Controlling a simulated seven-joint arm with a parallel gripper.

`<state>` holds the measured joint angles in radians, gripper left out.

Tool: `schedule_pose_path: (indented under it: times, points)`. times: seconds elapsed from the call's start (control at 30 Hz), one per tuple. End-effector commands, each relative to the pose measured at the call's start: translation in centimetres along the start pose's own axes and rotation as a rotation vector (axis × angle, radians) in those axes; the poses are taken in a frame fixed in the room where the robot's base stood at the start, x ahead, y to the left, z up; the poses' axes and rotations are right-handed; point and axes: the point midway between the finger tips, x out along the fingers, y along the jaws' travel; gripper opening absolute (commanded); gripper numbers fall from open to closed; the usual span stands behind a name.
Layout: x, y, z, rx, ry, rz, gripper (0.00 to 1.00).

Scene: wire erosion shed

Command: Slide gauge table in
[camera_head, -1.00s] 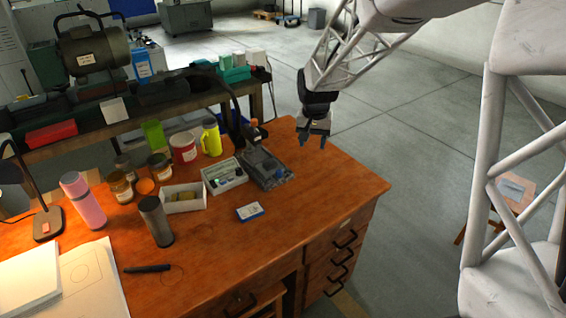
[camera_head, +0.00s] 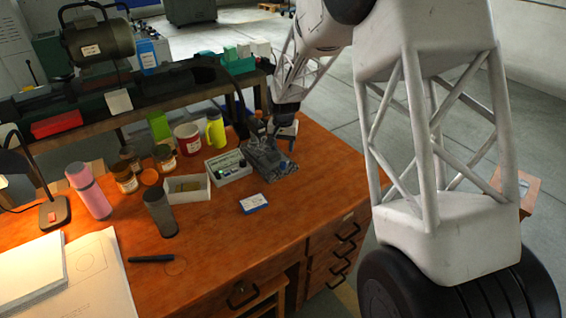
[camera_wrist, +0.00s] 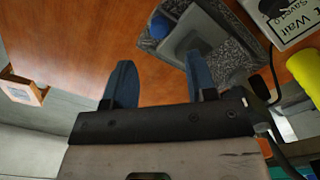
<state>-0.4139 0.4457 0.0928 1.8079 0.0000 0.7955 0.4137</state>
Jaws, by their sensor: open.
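The gauge (camera_head: 268,158) is a dark grey device with a speckled base, near the desk's back right edge in the head view. In the wrist view, its grey table block (camera_wrist: 188,34) sits on the speckled base (camera_wrist: 232,58), with a blue knob (camera_wrist: 160,27) at its left. My gripper (camera_head: 284,143) is at the gauge's right rear side in the head view. In the wrist view my gripper (camera_wrist: 158,72) has its two blue fingers spread, with nothing between them. The right finger overlaps the block's near edge; I cannot tell whether they touch.
A grey case (camera_head: 228,167) stands left of the gauge, and a small blue-white box (camera_head: 254,204) lies in front. A yellow flask (camera_head: 215,133) and red mug (camera_head: 187,139) stand behind left. The desk's right front (camera_head: 310,195) is clear.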

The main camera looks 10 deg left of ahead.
Motion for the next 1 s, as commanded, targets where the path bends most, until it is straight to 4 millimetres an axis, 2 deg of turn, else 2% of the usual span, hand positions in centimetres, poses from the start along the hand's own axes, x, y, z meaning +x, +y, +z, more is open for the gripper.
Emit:
schedule_pose_path:
  times: [0.27,0.47,1.0]
  points:
    - [0.1,0.0,0.0,0.0,0.0,0.0,0.52]
    - [1.0,0.1,0.0,0.0,0.0,0.0,0.52]
    - [6.6,0.1,0.0,0.0,-0.001,0.0,0.52]
